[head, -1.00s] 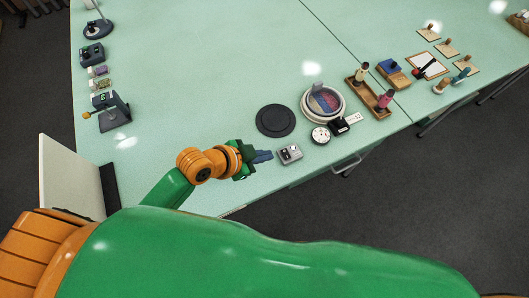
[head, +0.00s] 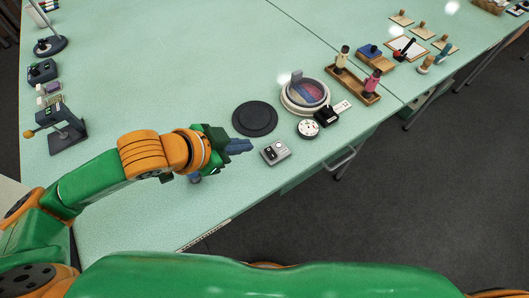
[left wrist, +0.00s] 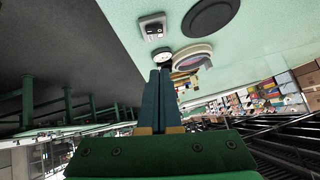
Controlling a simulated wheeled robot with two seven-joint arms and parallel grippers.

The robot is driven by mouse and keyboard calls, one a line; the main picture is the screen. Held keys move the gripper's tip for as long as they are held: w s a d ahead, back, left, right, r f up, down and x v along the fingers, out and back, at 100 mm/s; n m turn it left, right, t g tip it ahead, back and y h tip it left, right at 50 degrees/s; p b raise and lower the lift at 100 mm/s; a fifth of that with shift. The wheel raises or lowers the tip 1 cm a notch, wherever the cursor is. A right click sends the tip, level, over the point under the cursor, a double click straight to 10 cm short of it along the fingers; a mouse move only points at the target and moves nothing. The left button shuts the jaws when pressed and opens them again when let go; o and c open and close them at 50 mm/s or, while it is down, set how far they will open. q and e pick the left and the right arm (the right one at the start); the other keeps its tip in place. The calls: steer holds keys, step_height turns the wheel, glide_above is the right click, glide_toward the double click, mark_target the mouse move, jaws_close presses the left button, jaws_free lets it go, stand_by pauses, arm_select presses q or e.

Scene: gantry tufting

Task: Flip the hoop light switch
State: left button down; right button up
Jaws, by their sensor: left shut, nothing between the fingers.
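A small grey switch box (head: 275,152) with dark and light parts on top sits near the table's front edge. It also shows in the left wrist view (left wrist: 153,27), beyond the fingertips. The hoop (head: 305,96), a round white-rimmed frame with pink and blue fabric, stands behind it to the right. My left gripper (head: 243,146) is shut and empty, its blue fingers pointing at the box from its left, with a small apparent gap. In the left wrist view the closed fingers (left wrist: 160,76) fill the middle. Which way the switch is set is too small to tell. My right gripper is not in view.
A dark round disc (head: 255,118) lies behind the box. A white dial (head: 308,129) and a black block (head: 327,115) stand to its right. A wooden tray with bottles (head: 352,84) is farther right. The green table (head: 170,75) is clear at centre-left.

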arm_select(q)
steer(key=shift+w, duration=0.1)
glide_above(271, 153)
steer(key=s+a, duration=0.1)
steer(key=s, duration=0.1)
steer(key=f, duration=0.6)
steer(key=shift+w+a+f+b, duration=0.15)
steer(key=shift+w+f+b, duration=0.1)
steer(key=shift+f+b, duration=0.1)
steer(key=f, duration=0.3)
steer(key=shift+w+a+f, duration=0.1)
steer(key=shift+w+f, duration=0.15)
steer(key=shift+w, duration=0.15)
steer(key=shift+f, duration=0.35)
